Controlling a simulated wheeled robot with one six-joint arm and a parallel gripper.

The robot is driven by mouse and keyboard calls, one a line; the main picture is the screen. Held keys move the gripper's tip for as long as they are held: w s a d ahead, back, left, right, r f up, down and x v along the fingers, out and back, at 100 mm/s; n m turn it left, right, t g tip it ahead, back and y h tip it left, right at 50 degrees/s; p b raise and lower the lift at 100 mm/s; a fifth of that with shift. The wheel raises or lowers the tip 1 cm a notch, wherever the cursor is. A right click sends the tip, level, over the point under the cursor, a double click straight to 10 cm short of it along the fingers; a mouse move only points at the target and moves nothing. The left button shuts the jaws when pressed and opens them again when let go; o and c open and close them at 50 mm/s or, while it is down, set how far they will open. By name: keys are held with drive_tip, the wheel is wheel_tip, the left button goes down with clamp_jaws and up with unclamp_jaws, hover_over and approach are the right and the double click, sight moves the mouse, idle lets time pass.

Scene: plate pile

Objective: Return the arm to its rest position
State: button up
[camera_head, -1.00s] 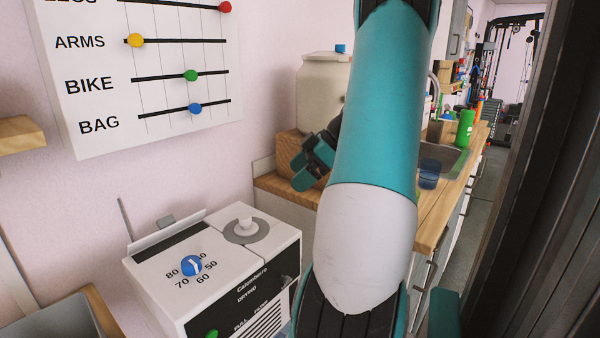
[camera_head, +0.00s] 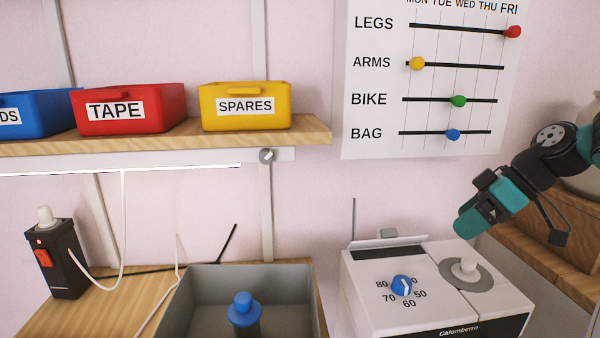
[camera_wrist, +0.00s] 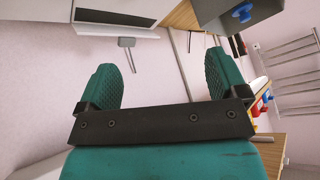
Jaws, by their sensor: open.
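My gripper (camera_head: 486,212) is at the right side of the head view, above and behind the white appliance with the dials. In the wrist view its two teal fingers (camera_wrist: 163,80) stand wide apart, with nothing between them. The gripper is open and empty. The end of my arm enters from the right in the head view, and the rest of the arm is out of that view.
The white appliance (camera_head: 455,318) stands below my gripper. A grey bin (camera_head: 195,300) holds a blue-topped item (camera_head: 243,305). A shelf (camera_head: 310,132) carries labelled blue, red and yellow boxes. A slider board (camera_head: 375,80) hangs on the wall. A wooden counter (camera_head: 520,250) is at right.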

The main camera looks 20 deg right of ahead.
drive_tip(key=s+a+r+g+p, duration=0.1)
drive_tip(key=a+g, duration=0.1)
drive_tip(key=a, duration=0.8)
drive_tip(key=s+a+r+g, duration=0.1)
drive_tip(key=a, duration=0.9)
drive_tip(key=s+a+g+h+p, duration=0.1)
drive_tip(key=s+a+g, duration=0.1)
drive_tip(key=s+a, duration=0.8)
drive_tip(key=shift+s+a+r+n+h, duration=0.15)
drive_tip(key=shift+a+n+h, duration=0.15)
drive_tip(key=shift+n, duration=0.1)
